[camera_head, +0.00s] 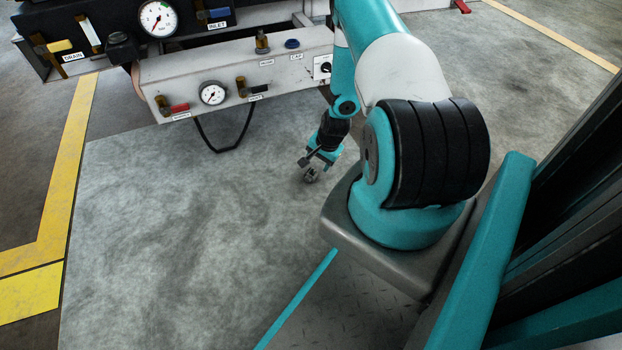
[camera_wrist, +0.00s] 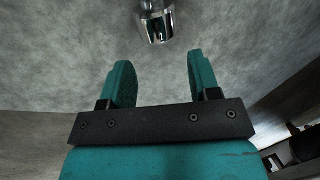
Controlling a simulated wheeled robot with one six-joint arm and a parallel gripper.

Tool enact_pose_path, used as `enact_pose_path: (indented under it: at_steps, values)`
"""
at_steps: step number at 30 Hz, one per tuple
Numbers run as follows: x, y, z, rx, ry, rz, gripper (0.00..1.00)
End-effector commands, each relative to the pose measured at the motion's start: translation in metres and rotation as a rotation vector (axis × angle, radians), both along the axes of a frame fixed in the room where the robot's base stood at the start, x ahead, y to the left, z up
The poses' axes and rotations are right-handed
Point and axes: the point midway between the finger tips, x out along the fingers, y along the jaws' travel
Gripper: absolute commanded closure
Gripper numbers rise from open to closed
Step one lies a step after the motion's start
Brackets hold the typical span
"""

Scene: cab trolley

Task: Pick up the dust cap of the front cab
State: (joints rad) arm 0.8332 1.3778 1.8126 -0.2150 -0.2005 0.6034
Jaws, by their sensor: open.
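A small round dark-blue cap (camera_head: 292,43) sits on top of the front white box (camera_head: 215,66) of the trolley, above a label that seems to read CAP. I take it to be the dust cap. My gripper (camera_head: 313,160) hangs low over the grey floor, below and to the right of the cap and apart from it. In the wrist view my gripper (camera_wrist: 158,70) is open, with nothing between its two teal fingers. A shiny metal fitting (camera_wrist: 157,26) shows beyond the fingertips; I cannot tell what it belongs to. The cap is not recognisable in the wrist view.
A brass fitting (camera_head: 262,42) stands left of the cap. The box front carries a gauge (camera_head: 213,93), a red-handled valve (camera_head: 173,106), a black-handled valve (camera_head: 251,88) and a knob (camera_head: 325,67). A black loop (camera_head: 228,146) hangs below. The floor in front is clear.

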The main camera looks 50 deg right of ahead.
Motion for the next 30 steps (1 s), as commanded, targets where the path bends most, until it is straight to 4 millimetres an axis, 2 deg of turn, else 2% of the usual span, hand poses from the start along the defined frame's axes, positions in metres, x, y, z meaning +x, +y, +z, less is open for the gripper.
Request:
enact_pose_path:
  at_steps: [12,20,25,30]
  values:
    - [0.011,0.007,-0.049,-0.001,0.0,0.001,0.44]
    - [0.012,0.007,-0.048,-0.001,0.0,0.001,0.44]
    - [0.012,0.007,-0.048,-0.001,0.0,0.0,0.8]
    - [0.012,0.007,-0.048,-0.001,0.0,0.0,0.82]
